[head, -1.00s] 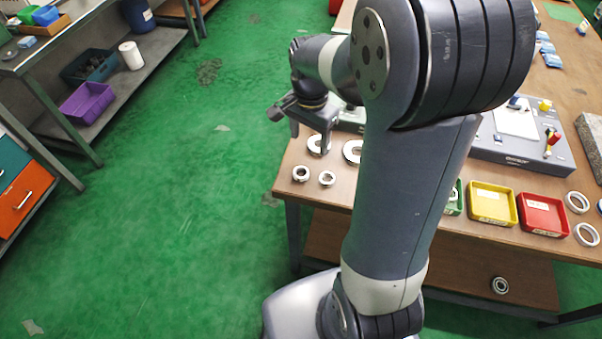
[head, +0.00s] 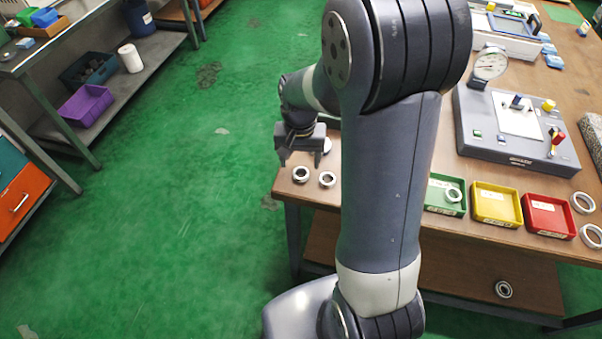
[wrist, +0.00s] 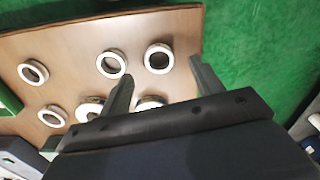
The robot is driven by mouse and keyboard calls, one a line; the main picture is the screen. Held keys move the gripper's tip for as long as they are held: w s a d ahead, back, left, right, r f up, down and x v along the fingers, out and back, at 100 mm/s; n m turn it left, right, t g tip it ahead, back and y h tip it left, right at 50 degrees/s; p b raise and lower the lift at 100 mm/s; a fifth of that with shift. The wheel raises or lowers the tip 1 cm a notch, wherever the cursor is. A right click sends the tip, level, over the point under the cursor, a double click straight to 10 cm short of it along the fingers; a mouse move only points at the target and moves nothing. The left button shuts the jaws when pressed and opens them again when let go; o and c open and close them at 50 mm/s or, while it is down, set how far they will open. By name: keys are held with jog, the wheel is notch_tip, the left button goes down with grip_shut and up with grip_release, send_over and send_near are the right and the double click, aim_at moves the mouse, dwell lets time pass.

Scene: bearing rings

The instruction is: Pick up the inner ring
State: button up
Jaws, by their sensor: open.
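Several metal rings lie on the wooden table. In the head view, two small rings, the left one (head: 301,182) and the right one (head: 327,186), sit near the table's front left corner. I cannot tell for certain which is the inner ring. My gripper (head: 300,159) is open and empty above and just behind these rings. In the wrist view, a ring (wrist: 147,61) shows between the open fingers of my gripper (wrist: 160,72), and another ring (wrist: 99,66) lies left of the left finger. Two further rings are partly hidden behind the gripper.
A green tray (head: 433,206) holding a ring, a yellow tray (head: 494,219) and a red tray (head: 547,230) stand along the front edge. A grey fixture (head: 476,120) with a dial gauge is behind them. The table's left edge is close to my gripper.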

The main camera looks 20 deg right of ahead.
aim_at(301, 176)
notch_tip(301, 176, down, 4)
jog(key=shift+w+d+f, duration=0.1)
jog(key=shift+d+f, duration=0.05)
jog(key=shift+f, duration=0.05)
jog(key=c, duration=1.1)
